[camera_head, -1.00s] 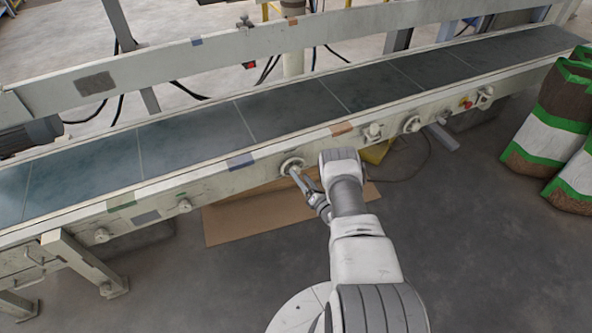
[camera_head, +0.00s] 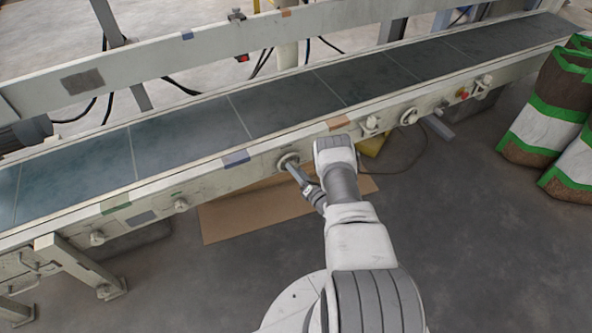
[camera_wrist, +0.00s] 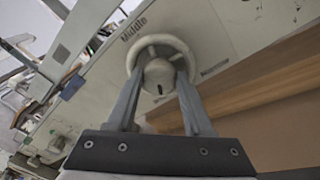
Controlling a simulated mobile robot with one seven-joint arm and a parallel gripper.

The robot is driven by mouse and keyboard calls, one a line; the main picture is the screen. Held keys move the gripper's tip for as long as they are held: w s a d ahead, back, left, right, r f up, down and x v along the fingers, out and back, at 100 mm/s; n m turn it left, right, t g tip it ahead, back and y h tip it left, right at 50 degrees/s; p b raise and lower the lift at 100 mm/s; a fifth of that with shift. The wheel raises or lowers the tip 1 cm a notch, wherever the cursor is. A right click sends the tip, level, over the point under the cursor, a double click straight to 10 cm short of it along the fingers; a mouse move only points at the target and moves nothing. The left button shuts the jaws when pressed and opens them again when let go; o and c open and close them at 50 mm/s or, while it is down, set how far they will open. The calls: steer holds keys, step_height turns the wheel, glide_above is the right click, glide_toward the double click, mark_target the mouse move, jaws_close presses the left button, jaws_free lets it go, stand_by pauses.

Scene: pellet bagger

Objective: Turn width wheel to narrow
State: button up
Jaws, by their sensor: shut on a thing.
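The round off-white width wheel (camera_head: 287,161) sits on the near side rail of the conveyor. In the wrist view, the wheel (camera_wrist: 187,50) has a raised hub with a dark slot, and the word "Middle" is printed beside its rim. My gripper (camera_head: 295,169) is at the wheel. In the wrist view, the two fingers of my gripper (camera_wrist: 160,80) are shut on the wheel, one on each side of its hub. The fingers hide part of the lower rim. A second label on the panel is too small to read.
The conveyor belt (camera_head: 190,135) runs across the view behind the rail. Other knobs (camera_head: 408,117) and a red button (camera_head: 462,93) are along the rail. A cardboard sheet (camera_head: 245,215) lies below. Green-and-white bags (camera_head: 545,120) stand at right.

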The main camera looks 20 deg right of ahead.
jaws_close()
